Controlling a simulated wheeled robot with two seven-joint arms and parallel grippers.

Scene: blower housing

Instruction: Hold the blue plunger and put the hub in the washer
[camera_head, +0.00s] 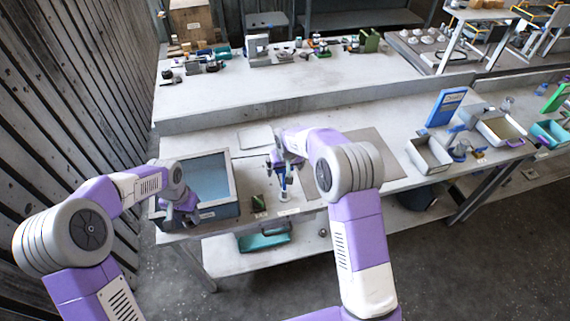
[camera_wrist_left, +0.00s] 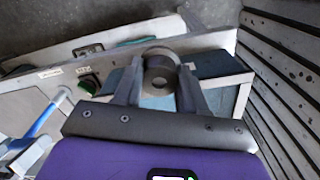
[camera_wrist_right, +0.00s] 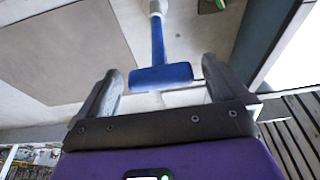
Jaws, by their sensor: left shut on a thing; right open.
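The blue plunger (camera_head: 283,180) stands upright on the bench, right of the washer. In the right wrist view its blue T-shaped handle (camera_wrist_right: 150,76) lies crosswise close to the fingertips. My right gripper (camera_wrist_right: 160,78) is open, one finger toward each end of the handle. My left gripper (camera_wrist_left: 158,80) is shut on the hub (camera_wrist_left: 160,66), a grey ring-like part with a central hole. The washer (camera_head: 219,212) is an open box with a blue interior at the bench's left end. My left gripper is over its front left part; the hub is hidden in the head view.
A small green switch (camera_head: 258,202) sits between washer and plunger. A flat light plate (camera_head: 255,137) lies behind, and a brown mat (camera_head: 365,148) lies right. A slatted wall (camera_head: 75,100) runs close along the left. Grey trays (camera_head: 428,155) stand farther right.

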